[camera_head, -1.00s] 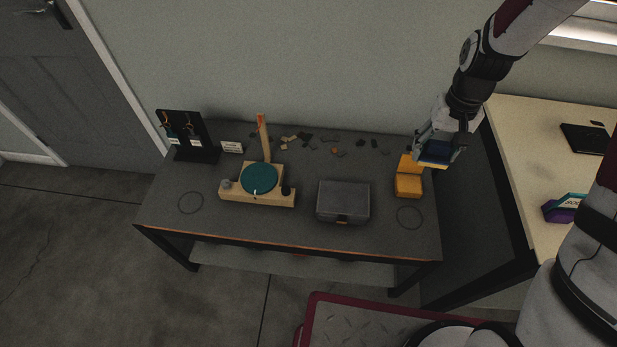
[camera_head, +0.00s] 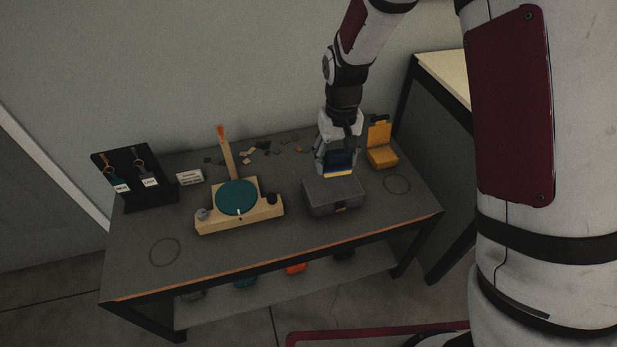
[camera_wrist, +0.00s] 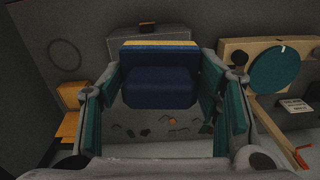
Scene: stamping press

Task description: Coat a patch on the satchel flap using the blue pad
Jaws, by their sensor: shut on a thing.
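My gripper (camera_head: 338,158) is shut on the blue pad (camera_head: 340,163), a dark blue block with a yellow layer along its far side. In the wrist view the pad (camera_wrist: 160,84) sits between the teal-lined fingers (camera_wrist: 211,90). A grey, box-like case with a small orange clasp on its front, probably the satchel (camera_head: 333,198), lies on the dark table. The pad is over its back part; I cannot tell whether they touch. Part of the case (camera_wrist: 122,42) shows beyond the pad in the wrist view. No coated patch is discernible.
An open yellow box (camera_head: 382,155) stands right of the case. A wooden device with a teal disc (camera_head: 237,197) and upright handle stands left. Further left are a black tool rack (camera_head: 135,182) and a small sign (camera_head: 190,177). Loose scraps lie behind. The table's front right is clear.

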